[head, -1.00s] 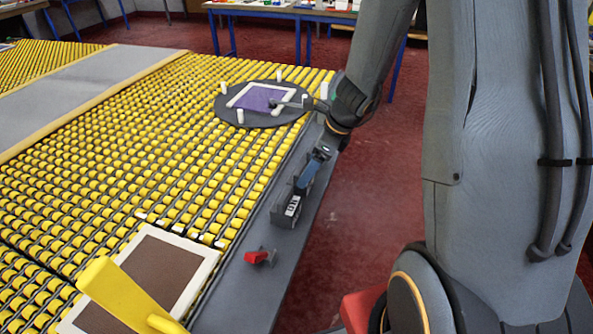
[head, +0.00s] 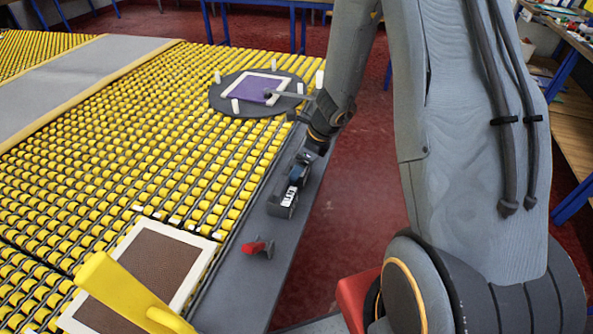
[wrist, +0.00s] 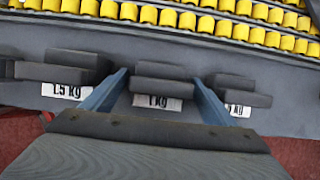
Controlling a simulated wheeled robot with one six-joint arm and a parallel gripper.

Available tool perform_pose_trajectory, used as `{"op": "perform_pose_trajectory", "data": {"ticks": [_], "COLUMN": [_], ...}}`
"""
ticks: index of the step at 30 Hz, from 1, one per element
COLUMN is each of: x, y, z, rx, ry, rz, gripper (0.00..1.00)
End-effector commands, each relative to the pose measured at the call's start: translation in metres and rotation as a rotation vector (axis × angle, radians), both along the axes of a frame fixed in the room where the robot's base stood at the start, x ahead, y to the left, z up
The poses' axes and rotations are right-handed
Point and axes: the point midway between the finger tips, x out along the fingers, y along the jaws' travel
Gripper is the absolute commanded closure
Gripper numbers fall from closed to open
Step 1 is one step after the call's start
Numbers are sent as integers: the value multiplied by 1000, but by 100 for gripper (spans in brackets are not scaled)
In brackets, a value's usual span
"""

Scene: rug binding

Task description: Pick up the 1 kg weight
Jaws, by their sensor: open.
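The 1 kg weight (wrist: 163,84) is a dark block with a white "1 KG" label, in the middle of a row of weights in the wrist view. My gripper (wrist: 158,77) is open, with one blue finger on each side of the 1 kg weight; no contact shows, and how deep the fingers reach cannot be told. The 1.5 kg weight (wrist: 65,73) lies to the left. In the head view my gripper (head: 297,178) is over the row on the grey side ledge (head: 240,285), and mostly hides it.
Another weight (wrist: 237,90), its label partly hidden, lies to the right, close to the finger. A red object (head: 258,247) stands on the ledge nearer me. The yellow roller table (head: 130,150) borders the ledge, with a round dark plate (head: 225,108) farther along.

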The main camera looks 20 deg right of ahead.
Motion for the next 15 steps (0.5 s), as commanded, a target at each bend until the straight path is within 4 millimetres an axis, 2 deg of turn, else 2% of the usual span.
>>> {"op": "perform_pose_trajectory", "data": {"ticks": [8,15], "x": [0,0], "y": [1,0], "z": [-2,-2], "rx": [0,0], "ry": [0,0], "rz": [0,0], "gripper": [22,62]}}
